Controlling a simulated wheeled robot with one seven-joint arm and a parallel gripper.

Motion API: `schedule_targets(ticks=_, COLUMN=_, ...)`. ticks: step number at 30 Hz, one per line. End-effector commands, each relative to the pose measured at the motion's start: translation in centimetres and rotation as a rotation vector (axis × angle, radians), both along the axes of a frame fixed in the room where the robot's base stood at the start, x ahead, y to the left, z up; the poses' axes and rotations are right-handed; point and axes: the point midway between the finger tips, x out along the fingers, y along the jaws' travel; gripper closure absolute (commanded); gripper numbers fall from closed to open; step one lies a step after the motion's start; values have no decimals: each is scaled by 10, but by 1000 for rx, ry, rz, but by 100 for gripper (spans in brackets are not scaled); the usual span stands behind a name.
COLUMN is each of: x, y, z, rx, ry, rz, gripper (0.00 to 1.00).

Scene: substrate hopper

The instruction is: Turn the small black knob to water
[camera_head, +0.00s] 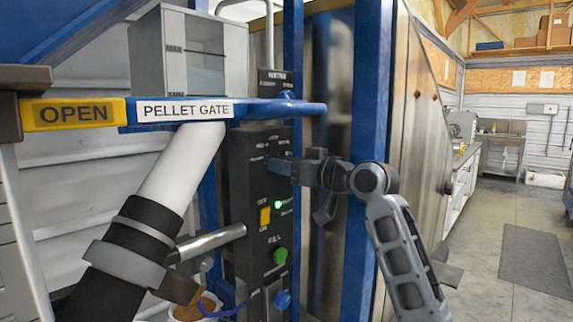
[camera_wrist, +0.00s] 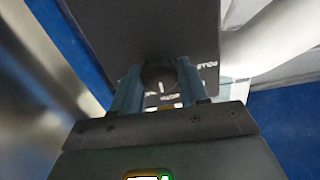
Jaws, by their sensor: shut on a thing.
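The small black knob (camera_wrist: 158,74) shows in the wrist view on a dark panel, with a short white pointer line facing the bottom of that picture. White lettering lies around it, but is too small and partly covered to read surely. My gripper (camera_wrist: 158,82) has one blue-grey finger on each side of the knob and is shut on it. In the head view my gripper (camera_head: 281,167) reaches from the right to the upper part of the black control panel (camera_head: 240,185). There the knob is hidden by the fingers.
Below on the panel are a yellow switch (camera_head: 265,216), a lit green lamp (camera_head: 278,204), a green button (camera_head: 280,256) and a blue knob (camera_head: 282,299). The blue pellet gate bar (camera_head: 290,108) juts out above my gripper. A blue post (camera_head: 362,120) stands right of the panel.

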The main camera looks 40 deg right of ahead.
Motion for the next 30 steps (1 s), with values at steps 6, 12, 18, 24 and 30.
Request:
schedule_targets(ticks=6, x=0, y=0, z=3, rx=134, ry=5, rz=1, gripper=87)
schedule_targets(ticks=12, x=0, y=0, z=3, rx=296, ry=11, rz=2, gripper=87)
schedule_targets(ticks=18, x=0, y=-1, z=3, rx=446, ry=17, rz=1, gripper=87)
schedule_targets(ticks=24, x=0, y=-2, z=1, rx=560, ry=20, rz=0, gripper=87)
schedule_targets(ticks=30, x=0, y=-2, z=1, rx=626, ry=21, rz=0, gripper=87)
